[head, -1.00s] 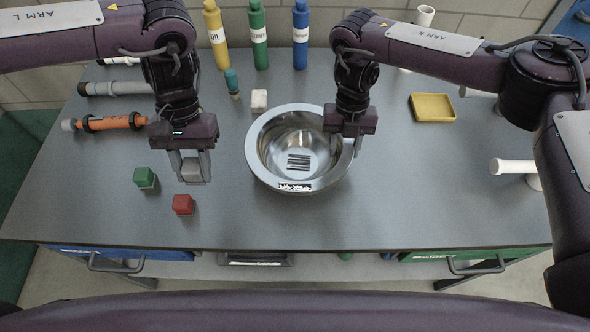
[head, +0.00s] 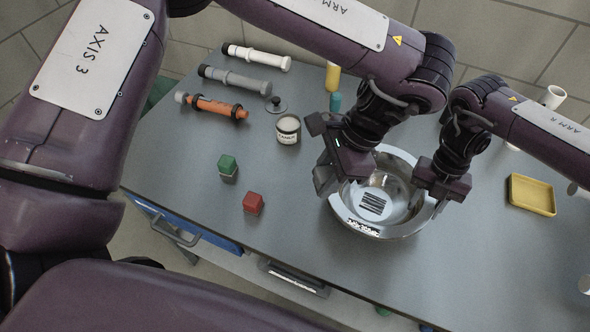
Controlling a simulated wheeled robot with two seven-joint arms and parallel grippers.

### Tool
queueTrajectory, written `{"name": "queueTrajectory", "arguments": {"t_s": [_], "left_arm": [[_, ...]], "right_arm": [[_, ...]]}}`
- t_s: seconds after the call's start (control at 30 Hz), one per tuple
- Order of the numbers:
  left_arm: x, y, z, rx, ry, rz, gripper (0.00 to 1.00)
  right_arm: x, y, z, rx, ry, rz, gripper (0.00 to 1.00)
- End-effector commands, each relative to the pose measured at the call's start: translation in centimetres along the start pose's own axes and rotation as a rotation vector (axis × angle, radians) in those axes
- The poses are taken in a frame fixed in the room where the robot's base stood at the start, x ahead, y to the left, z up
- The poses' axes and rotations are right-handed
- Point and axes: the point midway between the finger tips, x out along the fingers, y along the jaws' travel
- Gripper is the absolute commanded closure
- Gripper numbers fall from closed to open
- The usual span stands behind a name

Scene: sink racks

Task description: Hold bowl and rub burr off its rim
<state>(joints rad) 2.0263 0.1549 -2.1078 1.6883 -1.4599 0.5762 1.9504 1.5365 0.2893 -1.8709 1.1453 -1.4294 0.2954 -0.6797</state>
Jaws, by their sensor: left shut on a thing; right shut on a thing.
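The shiny metal bowl (head: 354,222) stands on the grey bench. A black-and-white speckled patch (head: 363,228) shows on its front rim; I cannot tell if this is the burr. A dark striped patch (head: 374,204) lies on the inside floor. My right gripper (head: 438,200) is shut on the bowl's right rim. My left gripper (head: 328,184) is at the bowl's left rim, shut on a small grey block that its fingers now mostly hide. I cannot tell whether the block touches the rim.
A green block (head: 228,167) and a red block (head: 254,203) lie left of the bowl. A small open jar (head: 288,130) stands behind them. Several tubes, one orange (head: 215,107), lie at the back left. A yellow tray (head: 531,195) is at the right. The front bench is clear.

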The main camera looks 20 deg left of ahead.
Motion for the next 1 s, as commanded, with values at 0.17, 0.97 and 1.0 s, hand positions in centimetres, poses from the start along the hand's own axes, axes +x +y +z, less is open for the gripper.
{"name": "queueTrajectory", "arguments": {"t_s": [0.17,0.97,1.0], "left_arm": [[-1.6,2.7,-2.7,0.381,-0.001,-0.161,0.83],[2.0,4.2,-5.7,0.579,0.001,-0.237,0.83],[2.4,4.2,-5.8,0.579,0.001,-0.236,0.83]], "right_arm": [[0.1,-0.2,0.0,0.002,0.001,-0.005,0.82],[0.1,-0.2,0.0,0.002,0.0,-0.005,0.82],[0.1,-0.2,0.0,0.002,0.0,-0.005,0.82]]}}
